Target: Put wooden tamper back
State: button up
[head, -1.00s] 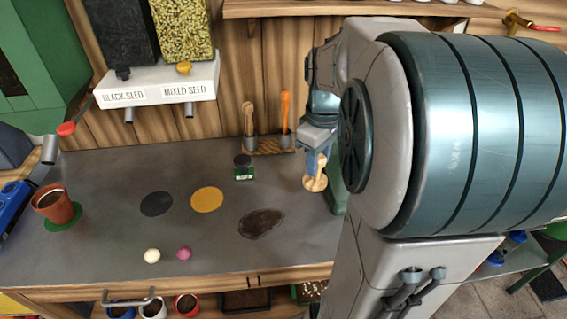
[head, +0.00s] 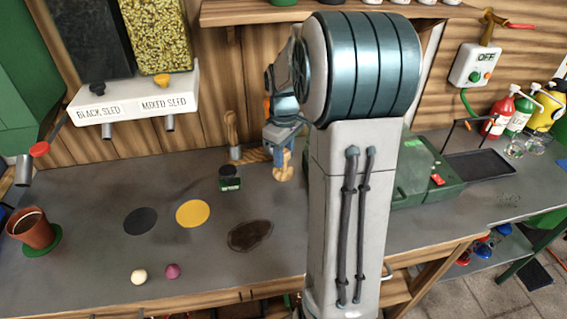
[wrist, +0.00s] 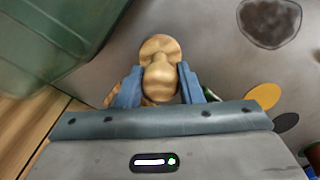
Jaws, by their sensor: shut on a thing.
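The wooden tamper (head: 283,172) is a pale turned wooden piece held above the back of the grey bench. My gripper (head: 283,152) is shut on it, with the tamper hanging below the blue fingers. In the wrist view the rounded tamper (wrist: 160,50) sits between the two fingers of my gripper (wrist: 159,86). The wooden rack (head: 254,155) stands at the back wall just left of my gripper. A wooden-handled tool (head: 231,128) stands at its left end. My gripper and arm partly hide the rack's right side and an orange handle (head: 266,106).
A small dark jar with a green label (head: 230,178) stands in front of the rack. A soil patch (head: 250,236), yellow disc (head: 193,213) and black disc (head: 140,221) lie on the bench. A green case (head: 425,170) is right of my arm. Seed dispensers (head: 135,100) hang at left.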

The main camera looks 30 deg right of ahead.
jog(key=shift+w+f, duration=0.15)
jog(key=shift+f, duration=1.95)
jog(key=shift+f, duration=0.2)
jog(key=o, duration=0.9)
jog(key=shift+r, duration=0.1)
